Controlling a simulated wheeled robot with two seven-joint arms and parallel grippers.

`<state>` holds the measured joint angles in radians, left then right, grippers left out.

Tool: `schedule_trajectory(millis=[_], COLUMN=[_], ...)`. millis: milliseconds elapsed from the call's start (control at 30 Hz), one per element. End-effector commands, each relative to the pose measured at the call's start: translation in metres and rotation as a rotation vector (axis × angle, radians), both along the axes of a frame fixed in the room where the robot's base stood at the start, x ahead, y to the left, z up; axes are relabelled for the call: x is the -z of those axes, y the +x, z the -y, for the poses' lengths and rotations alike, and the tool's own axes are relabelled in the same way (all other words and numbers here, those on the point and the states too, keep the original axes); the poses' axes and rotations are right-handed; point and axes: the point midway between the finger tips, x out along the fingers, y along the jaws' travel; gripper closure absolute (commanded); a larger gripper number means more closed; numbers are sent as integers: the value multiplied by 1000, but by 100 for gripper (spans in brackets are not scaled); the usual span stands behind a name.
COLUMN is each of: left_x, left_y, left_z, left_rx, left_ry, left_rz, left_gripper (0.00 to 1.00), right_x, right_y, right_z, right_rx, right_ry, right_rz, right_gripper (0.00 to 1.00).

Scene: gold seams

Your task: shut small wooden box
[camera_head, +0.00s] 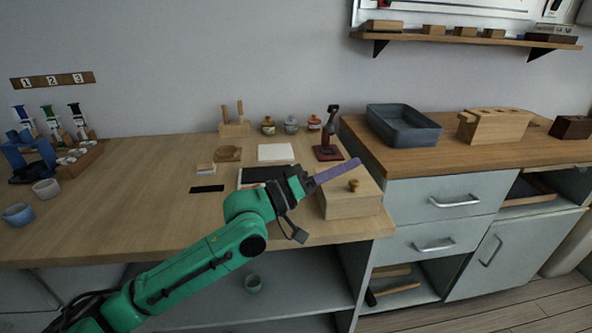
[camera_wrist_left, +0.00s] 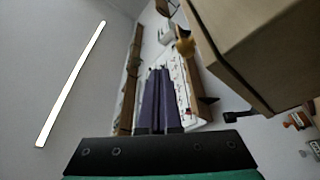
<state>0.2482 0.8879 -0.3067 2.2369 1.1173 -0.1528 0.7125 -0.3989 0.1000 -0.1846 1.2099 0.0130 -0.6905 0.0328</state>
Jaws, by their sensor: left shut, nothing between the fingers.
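The small wooden box (camera_head: 350,205) stands at the right end of the workbench, near its front edge. A round brass-coloured knob (camera_head: 353,185) shows on it. Its lid looks flat on top with no clear gap, though my gripper covers part of it. My left gripper (camera_head: 356,163) has long purple fingers, shut and empty, reaching over the box top. The fingers (camera_wrist_left: 157,72) also show together in the left wrist view. My right gripper is out of view.
A red-based stand (camera_head: 329,152) is just behind the box. A blue-grey tray (camera_head: 404,126) and a wooden block holder (camera_head: 495,126) stand on the higher counter to the right. A white pad (camera_head: 275,152) and several jars lie further back left.

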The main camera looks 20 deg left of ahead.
Motion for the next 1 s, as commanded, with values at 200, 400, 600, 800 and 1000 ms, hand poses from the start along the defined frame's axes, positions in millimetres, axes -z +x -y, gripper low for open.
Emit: schedule_trajectory(millis=[200, 400, 600, 800, 1000], left_x=[-2, 9, 10, 13, 15], left_y=[-3, -16, -26, -33, -40], left_z=[-8, -31, -49, -59, -68], left_rx=[-7, -9, -14, -13, -7], left_ry=[6, 8, 0, 0, -6], left_rz=[3, 3, -2, 1, 4], left_gripper=[100, 100, 100, 100, 100], right_x=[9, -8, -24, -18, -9], right_y=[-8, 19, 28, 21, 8], right_z=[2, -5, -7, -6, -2], right_rx=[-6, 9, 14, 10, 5], right_ry=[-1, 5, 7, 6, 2], right_rz=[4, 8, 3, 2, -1], right_gripper=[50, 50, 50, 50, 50])
